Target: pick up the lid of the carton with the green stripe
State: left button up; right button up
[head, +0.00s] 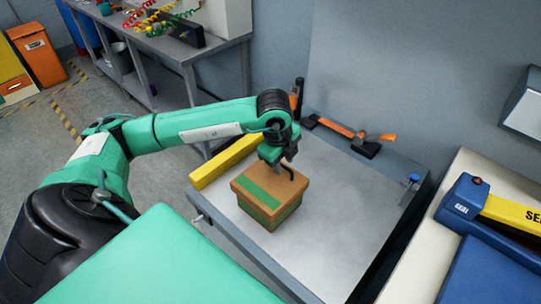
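The carton (287,211) is brown cardboard with a green stripe and stands on the grey tabletop. Its lid (246,184) sits on top, with the green stripe running across it. My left gripper (289,176) is at the lid's far right edge, pointing down, with a dark hooked finger over the lid. Whether it touches the lid, and how far its fingers are apart, I cannot tell. My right gripper is not in view.
A yellow bar (215,166) lies along the table's left edge behind the carton. An orange and black tool (345,132) lies at the back. The tabletop (345,220) right of the carton is clear. A blue and yellow sealer (480,210) stands at right.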

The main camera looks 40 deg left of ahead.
pick_arm(q)
jog(key=shift+f, duration=0.5)
grip_shut()
jog(key=shift+r, duration=0.1)
